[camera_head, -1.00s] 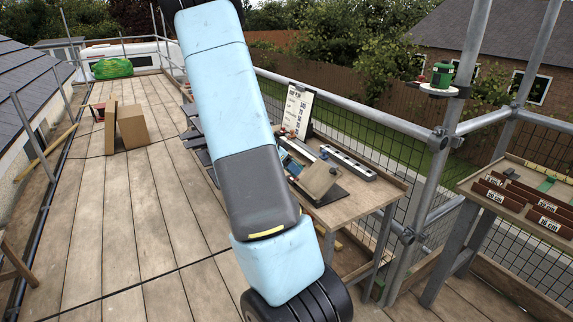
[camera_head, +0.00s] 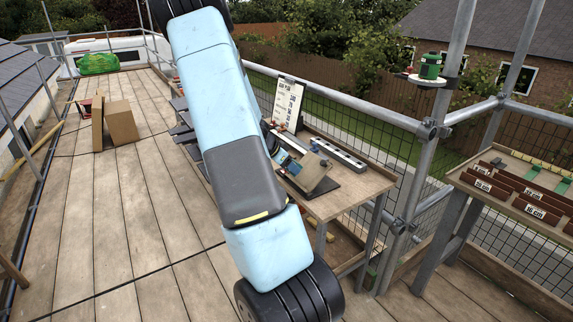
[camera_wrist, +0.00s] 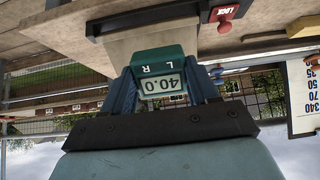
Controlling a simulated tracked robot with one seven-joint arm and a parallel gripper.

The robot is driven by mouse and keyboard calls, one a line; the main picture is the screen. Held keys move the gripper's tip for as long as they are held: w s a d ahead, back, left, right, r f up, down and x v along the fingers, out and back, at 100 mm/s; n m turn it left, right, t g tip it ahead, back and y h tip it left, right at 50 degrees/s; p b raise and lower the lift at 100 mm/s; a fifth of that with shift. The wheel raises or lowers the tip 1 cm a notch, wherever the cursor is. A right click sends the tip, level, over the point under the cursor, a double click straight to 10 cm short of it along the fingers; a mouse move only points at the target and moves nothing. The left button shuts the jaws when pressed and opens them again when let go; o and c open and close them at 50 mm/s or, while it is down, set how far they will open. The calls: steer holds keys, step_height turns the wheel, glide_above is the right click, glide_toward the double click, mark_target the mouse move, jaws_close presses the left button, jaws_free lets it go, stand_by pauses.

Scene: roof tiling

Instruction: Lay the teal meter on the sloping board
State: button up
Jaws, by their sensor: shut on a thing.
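The teal meter (camera_wrist: 160,62) shows in the wrist view, its display reading 40.0 upside down, with the letters L and R beside it. My gripper (camera_wrist: 163,80) is shut on it, one blue finger at each side. The tan sloping board (camera_wrist: 150,40) lies just beyond the meter; whether they touch I cannot tell. In the head view the sloping board (camera_head: 315,172) stands tilted on a dark base on the workbench (camera_head: 345,197). My arm hides most of the gripper there.
A red LOCK knob (camera_wrist: 225,22) is close to the board. A number card (camera_head: 287,104) stands at the bench's back, with a long grey rail (camera_head: 338,154) nearby. Scaffold poles (camera_head: 440,130) and a tile rack (camera_head: 515,190) are at right. Deck at left is mostly clear.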

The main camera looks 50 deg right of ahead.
steer(key=shift+x, duration=2.25)
steer(key=shift+d+f, duration=0.15)
steer(key=shift+a+f, duration=0.2)
steer(key=shift+a, duration=0.05)
steer(key=o, duration=1)
steer(key=shift+v, duration=3.55)
